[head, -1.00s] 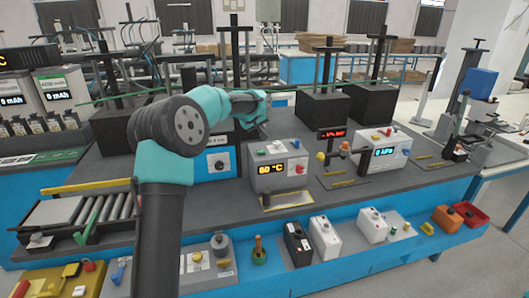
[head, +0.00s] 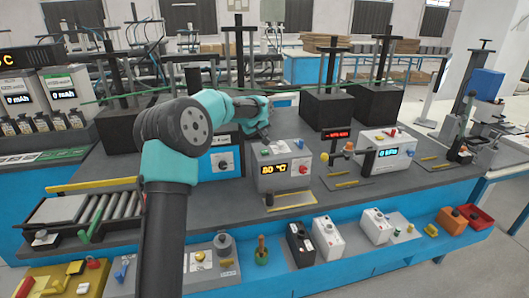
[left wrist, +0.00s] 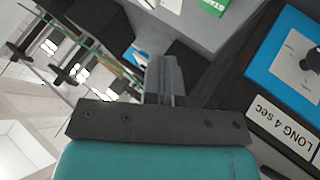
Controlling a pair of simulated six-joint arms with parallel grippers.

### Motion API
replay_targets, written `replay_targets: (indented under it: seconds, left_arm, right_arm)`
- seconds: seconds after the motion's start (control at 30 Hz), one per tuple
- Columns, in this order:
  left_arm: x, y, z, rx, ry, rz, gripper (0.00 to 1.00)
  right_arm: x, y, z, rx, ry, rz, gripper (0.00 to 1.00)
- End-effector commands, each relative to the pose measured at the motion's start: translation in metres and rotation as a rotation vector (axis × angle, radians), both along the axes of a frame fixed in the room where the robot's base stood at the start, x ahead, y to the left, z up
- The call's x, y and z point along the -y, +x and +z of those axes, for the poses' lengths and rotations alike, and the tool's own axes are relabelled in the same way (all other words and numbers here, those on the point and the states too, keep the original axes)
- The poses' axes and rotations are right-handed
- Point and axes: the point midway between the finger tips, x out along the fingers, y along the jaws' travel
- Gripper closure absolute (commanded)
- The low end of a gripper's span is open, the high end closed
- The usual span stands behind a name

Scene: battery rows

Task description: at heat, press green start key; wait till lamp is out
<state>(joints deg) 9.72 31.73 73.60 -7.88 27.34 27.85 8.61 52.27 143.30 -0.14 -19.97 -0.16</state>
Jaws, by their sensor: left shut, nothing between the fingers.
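The grey control box (head: 283,178) stands mid-bench in the head view, its amber display reading about 80 °C. Small keys sit on its top, and a green one (head: 265,152) is at the left; I cannot tell whether a lamp on it is lit. My left gripper (head: 263,133) is shut and empty, above and behind the box's top left and apart from it. My right gripper is out of view.
A blue panel with a round knob (head: 222,165) stands left of the box; in the left wrist view a "LONG 4 sec" label (left wrist: 285,122) sits beside it. A white meter box (head: 388,150) and a red display (head: 336,134) are to the right.

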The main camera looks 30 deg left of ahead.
Motion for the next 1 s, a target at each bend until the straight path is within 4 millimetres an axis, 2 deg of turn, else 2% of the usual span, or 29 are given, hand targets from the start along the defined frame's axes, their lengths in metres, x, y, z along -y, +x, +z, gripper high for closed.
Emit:
replay_targets:
  seconds: [0.2,0.43,1.0]
  left_arm:
    - [0.001,0.000,-0.027,-0.002,0.000,-0.001,1.00]
    - [0.000,0.000,-0.047,-0.001,0.001,0.000,1.00]
    - [0.000,0.000,-0.052,0.001,0.001,0.000,1.00]
  right_arm:
    - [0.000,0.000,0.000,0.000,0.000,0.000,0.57]
    - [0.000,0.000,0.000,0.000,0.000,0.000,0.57]
    - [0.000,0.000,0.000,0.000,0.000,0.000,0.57]
